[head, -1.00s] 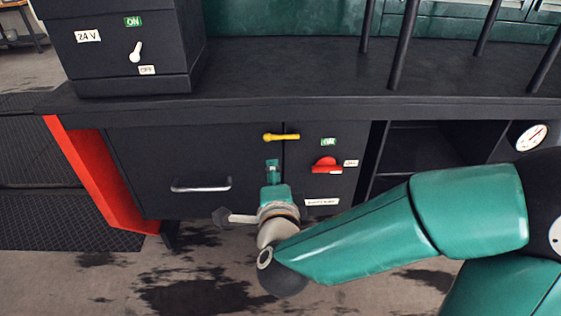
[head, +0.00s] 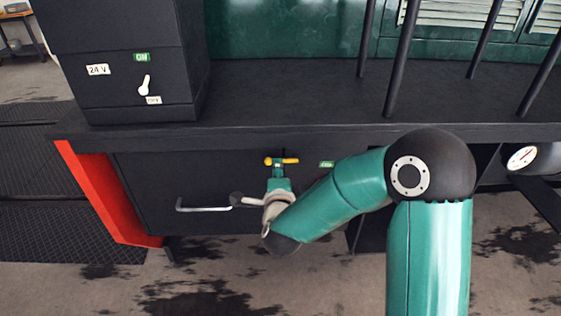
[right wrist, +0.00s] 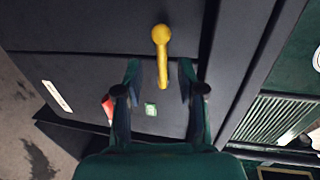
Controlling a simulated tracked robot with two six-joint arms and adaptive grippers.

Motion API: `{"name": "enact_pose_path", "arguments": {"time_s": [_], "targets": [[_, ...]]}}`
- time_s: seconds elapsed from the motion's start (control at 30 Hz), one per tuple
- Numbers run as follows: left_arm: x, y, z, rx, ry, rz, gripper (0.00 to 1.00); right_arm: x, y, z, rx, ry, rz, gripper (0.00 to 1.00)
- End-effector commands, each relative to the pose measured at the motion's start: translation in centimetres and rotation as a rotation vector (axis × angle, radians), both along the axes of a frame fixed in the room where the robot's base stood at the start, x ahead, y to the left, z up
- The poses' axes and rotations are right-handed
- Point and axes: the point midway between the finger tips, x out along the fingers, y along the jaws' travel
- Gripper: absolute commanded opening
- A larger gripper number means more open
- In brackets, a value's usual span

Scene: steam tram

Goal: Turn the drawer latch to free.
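The drawer latch is a yellow lever (head: 290,160) at the top of the black drawer front (head: 145,170). It lies level in the head view, with its round end at left. My right gripper (head: 279,168) is just at the latch, and hides part of it. In the right wrist view the latch (right wrist: 162,50) runs upright, and its narrow end lies between the two green fingers of my right gripper (right wrist: 158,66). The fingers are open, with gaps on both sides of the latch. My left gripper is not in view.
A drawer handle (head: 190,209) is left of my gripper. A black box with a white switch (head: 144,85) stands on the bench top (head: 300,95). A red part (right wrist: 108,107) and green label (right wrist: 150,109) are close to my fingers. Thin posts (head: 401,60) rise at right.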

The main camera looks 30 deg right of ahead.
Motion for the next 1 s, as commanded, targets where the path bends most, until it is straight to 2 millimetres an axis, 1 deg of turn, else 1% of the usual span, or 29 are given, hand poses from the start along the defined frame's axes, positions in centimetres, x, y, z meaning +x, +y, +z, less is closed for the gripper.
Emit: {"name": "enact_pose_path", "arguments": {"time_s": [0.03, 0.1, 0.23, 0.4, 0.63, 0.67, 0.7, 0.87, 0.9, 1.0], "targets": [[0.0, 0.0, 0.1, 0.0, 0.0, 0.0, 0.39, 0.8, -0.6, -0.2, 0.0, 0.001, -0.003, 0.39], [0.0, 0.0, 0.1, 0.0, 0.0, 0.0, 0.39, 1.7, -1.1, -0.4, -0.001, 0.0, -0.003, 0.39], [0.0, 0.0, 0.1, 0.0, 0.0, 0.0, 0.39, 2.8, -1.8, -0.7, 0.0, 0.0, -0.002, 0.39], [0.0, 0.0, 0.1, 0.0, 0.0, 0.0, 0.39, 3.4, -2.2, -0.8, -0.001, 0.001, -0.001, 0.39], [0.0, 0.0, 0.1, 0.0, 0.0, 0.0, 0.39, 3.4, -2.2, -0.8, -0.001, 0.001, 0.0, 0.39], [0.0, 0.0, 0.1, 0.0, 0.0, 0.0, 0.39, 3.4, -2.2, -0.8, -0.001, 0.001, -0.001, 0.36], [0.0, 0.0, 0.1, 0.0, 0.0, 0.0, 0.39, 3.4, -2.2, -0.8, -0.001, 0.001, -0.001, 0.29], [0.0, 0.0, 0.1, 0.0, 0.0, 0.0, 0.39, 3.4, -2.2, -0.8, -0.001, 0.001, -0.001, 0.02], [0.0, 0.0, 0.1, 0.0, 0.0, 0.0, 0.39, 3.4, -2.2, -0.8, -0.001, 0.001, -0.001, 0.0], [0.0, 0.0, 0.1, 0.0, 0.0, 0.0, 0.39, 3.4, -2.2, -0.8, 0.0, 0.001, -0.001, 0.0]]}}
